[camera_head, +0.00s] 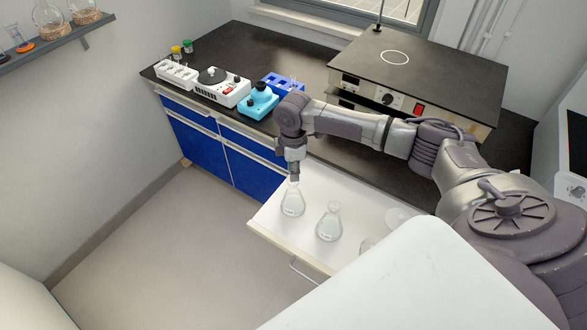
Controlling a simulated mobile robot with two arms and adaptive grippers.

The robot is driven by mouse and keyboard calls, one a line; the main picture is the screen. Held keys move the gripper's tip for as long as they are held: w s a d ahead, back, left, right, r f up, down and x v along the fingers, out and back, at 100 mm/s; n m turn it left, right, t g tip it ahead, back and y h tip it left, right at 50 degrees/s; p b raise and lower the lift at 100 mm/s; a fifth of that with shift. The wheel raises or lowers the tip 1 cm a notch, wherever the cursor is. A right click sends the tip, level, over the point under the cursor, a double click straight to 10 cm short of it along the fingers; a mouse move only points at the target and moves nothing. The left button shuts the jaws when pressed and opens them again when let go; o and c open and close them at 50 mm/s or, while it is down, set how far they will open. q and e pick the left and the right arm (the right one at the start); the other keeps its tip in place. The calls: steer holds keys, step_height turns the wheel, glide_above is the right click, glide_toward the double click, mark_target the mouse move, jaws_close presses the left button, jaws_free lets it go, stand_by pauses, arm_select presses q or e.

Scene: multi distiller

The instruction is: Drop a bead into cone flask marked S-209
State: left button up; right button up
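Two clear cone flasks stand in an open white drawer (268,222): a left flask (292,203) and a middle flask (329,226). Part of a third glass piece (367,246) shows to their right, mostly hidden by a large white shape in front. Any markings are too small to read, so I cannot tell which flask is S-209. My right gripper (294,177) points down just above the mouth of the left flask. Its fingers are too small to tell whether they are open or shut. No bead is discernible. My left gripper is not in view.
A pale round dish (399,217) lies at the drawer's right. The floor at left is clear.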

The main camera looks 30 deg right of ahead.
steer(key=shift+o, duration=0.5)
step_height(320, 180, up, 12)
stand_by(0.3)
stand_by(0.7)
